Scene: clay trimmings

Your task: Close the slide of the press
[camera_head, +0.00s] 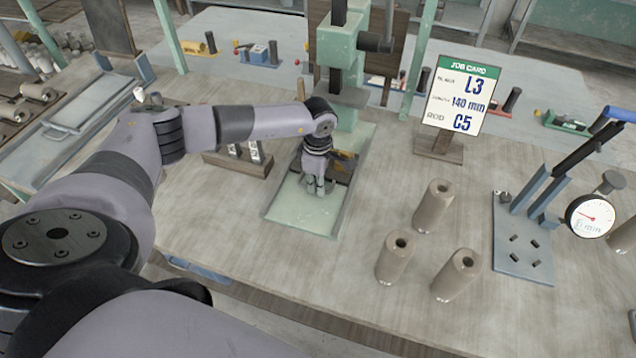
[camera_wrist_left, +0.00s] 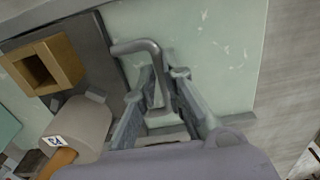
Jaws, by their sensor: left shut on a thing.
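The green press (camera_head: 343,50) stands at the back middle of the bench, its pale green base plate (camera_head: 285,205) reaching toward me. My left gripper (camera_head: 319,190) is low over this plate. In the left wrist view, a grey bent handle (camera_wrist_left: 138,46) runs from a dark grey slide plate (camera_wrist_left: 88,38) in between the fingers of my left gripper (camera_wrist_left: 165,88), which is shut on it. My gripper and arm hide part of the slide in the head view. My right gripper is not in view.
Several brown hollow cylinders (camera_head: 395,258) stand on the right of the bench. A job card (camera_head: 461,95) reading L3, 140 mm, C5 stands behind them. A blue lever stand (camera_head: 522,250) with a gauge (camera_head: 590,216) is at the far right. A small wooden rack (camera_head: 240,162) stands left of the press.

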